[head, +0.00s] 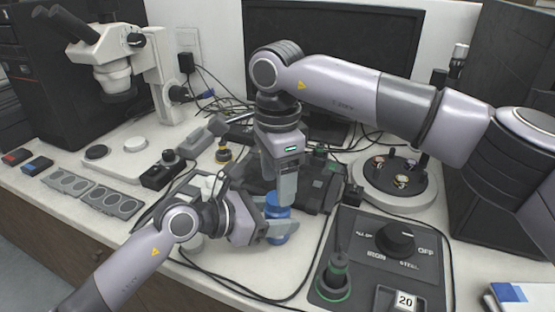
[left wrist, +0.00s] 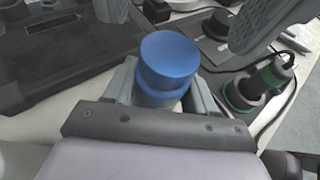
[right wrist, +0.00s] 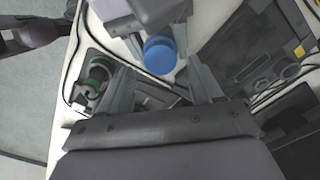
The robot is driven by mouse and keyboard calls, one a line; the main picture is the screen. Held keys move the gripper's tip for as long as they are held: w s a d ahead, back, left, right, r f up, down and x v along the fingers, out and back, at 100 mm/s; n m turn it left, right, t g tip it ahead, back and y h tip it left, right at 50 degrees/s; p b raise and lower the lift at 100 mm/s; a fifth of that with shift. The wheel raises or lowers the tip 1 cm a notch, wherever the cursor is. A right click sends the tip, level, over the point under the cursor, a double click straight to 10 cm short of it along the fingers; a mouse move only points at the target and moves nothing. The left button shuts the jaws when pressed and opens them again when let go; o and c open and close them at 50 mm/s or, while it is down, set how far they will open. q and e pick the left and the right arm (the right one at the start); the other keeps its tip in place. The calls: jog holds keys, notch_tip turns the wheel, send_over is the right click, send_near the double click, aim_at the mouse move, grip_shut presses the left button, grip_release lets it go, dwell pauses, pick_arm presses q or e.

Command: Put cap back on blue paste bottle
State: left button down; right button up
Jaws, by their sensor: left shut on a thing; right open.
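The blue paste bottle (head: 278,232) is upright in my left gripper (head: 282,228), whose fingers are shut on its sides. In the left wrist view, a blue cap (left wrist: 169,58) sits on top of the bottle (left wrist: 158,97). I cannot tell how tightly it is seated. My right gripper (head: 286,190) points down just above and beside the bottle, open and empty. In the right wrist view, the cap (right wrist: 160,55) lies in the gap beyond the open fingers (right wrist: 162,75), apart from them. The head view partly hides the cap behind a right finger.
A control box with a black knob (head: 395,238) stands at the right front, with a green-ringed tool (head: 334,278) on it. A dark tray or machine lies behind the bottle. A microscope (head: 112,55) is at the back left. Cables cross the white bench.

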jog(key=shift+f, duration=1.7)
jog(key=c, duration=1.1)
jog(key=m, duration=0.5)
jog(key=shift+m, duration=0.3)
jog(key=m, duration=0.4)
jog(key=shift+m, duration=0.3)
